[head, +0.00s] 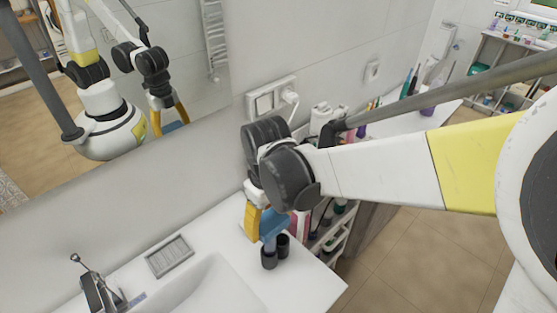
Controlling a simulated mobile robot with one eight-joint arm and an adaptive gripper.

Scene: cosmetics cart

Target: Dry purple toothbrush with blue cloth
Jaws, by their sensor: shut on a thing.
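My gripper (258,222), with yellow fingers, points down above the right end of the white washbasin counter. It is shut on the blue cloth (273,223), which shows as a small blue patch beside the fingers. The cloth is just above two dark cylindrical containers (269,258) on the counter; I cannot tell whether it touches them. I cannot make out the purple toothbrush for certain. Small purple items show on the shelf behind my arm, too small to identify.
The sink basin (205,290) with a faucet (98,290) is at lower left, and a grey soap tray (169,256) lies behind it. A wall socket (271,98) and mirror (130,120) are behind. A cart with bottles (335,225) stands right of the counter.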

